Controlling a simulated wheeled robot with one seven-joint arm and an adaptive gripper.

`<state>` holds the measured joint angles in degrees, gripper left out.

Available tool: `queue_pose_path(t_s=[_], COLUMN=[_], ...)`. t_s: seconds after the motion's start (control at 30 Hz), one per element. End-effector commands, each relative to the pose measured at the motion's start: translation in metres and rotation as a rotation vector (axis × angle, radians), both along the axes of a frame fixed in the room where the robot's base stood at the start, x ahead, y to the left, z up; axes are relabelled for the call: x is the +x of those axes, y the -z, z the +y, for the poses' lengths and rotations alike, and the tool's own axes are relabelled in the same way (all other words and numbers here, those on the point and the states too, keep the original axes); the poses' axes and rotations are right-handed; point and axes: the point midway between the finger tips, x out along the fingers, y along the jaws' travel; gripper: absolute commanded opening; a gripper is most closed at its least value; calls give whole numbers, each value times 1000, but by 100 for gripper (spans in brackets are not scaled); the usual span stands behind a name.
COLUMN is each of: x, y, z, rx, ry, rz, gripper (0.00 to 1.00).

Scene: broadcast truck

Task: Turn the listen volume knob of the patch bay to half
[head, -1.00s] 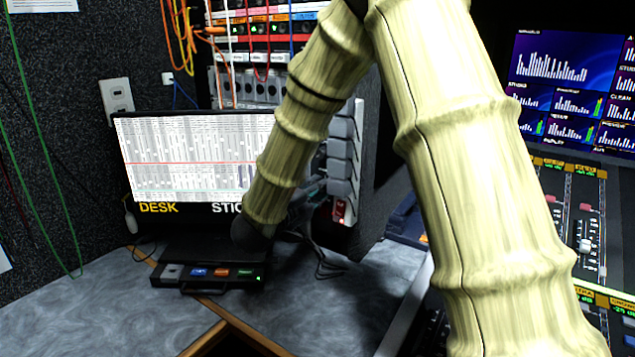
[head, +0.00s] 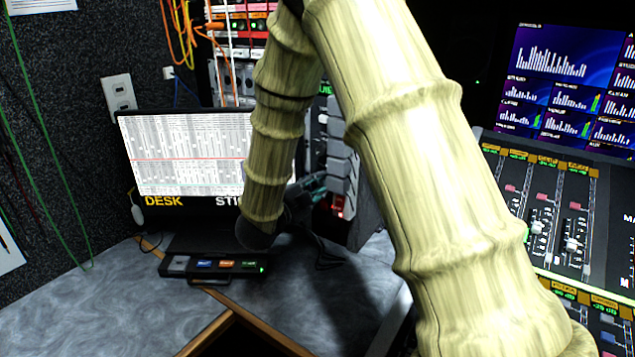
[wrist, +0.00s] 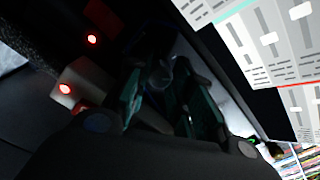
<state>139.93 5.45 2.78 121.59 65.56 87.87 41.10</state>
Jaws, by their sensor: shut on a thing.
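My gripper (head: 310,187) is at the lower part of the rack unit with the patch cords, beside a red-lit switch (head: 338,204), mostly hidden behind my arm in the head view. In the wrist view its two dark green fingers (wrist: 168,103) stand close around a dark, rounded thing (wrist: 166,72), which looks like the listen volume knob. The gripper is shut on it. The picture is too dark to read the knob's pointer or scale. Of the patch bay (head: 240,45), cords and coloured label strips show at the top; my arm covers much of the rest.
A screen (head: 185,150) reading DESK stands left of my gripper. A small button box (head: 213,266) lies on the desk before it. A mixing console (head: 545,220) and a monitor wall (head: 565,85) are on the right. Loose cables hang on the left wall.

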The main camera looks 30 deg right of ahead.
Motion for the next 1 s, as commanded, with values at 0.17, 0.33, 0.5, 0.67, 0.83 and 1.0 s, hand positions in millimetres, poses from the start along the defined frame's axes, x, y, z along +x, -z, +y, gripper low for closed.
queue_pose_path(t_s=[0.17,0.33,0.5,0.67,0.83,1.0], x=[1,1,1,0,-1,-6], y=[1,1,1,1,0,0], z=[1,1,1,0,1,17], rx=[-1,-1,-1,-1,-1,-3], ry=[-4,-4,-4,-2,-1,-4], rz=[5,5,4,5,5,4], gripper=[0,0,33,33,33,33])
